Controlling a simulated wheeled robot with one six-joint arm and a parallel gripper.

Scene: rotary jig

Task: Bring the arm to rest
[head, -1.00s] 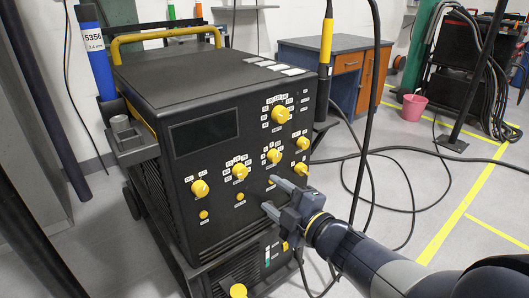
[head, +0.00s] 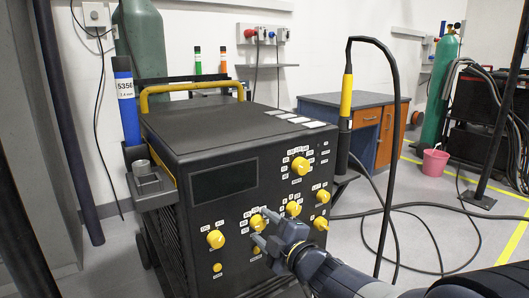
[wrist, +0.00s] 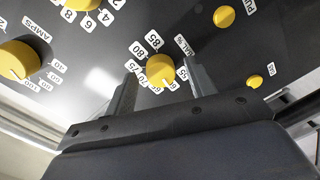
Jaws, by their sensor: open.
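My gripper (head: 260,229) is open in front of the black welding machine's control panel (head: 190,222), at its lower middle. A yellow knob (head: 257,221) is by its fingertips in the head view. In the wrist view a yellow knob (wrist: 160,70) with a number scale around it appears between the two open fingers (wrist: 160,85). I cannot tell whether the fingers touch it or stand off from the panel. My forearm runs to the lower right of the head view and hides part of the panel's lower right.
Other yellow knobs (head: 303,166) stick out of the panel around my gripper. A torch with a yellow handle (head: 347,95) and its black cable (head: 385,235) hang to the right. A desk (head: 372,112) and a pink bucket (head: 434,162) stand behind.

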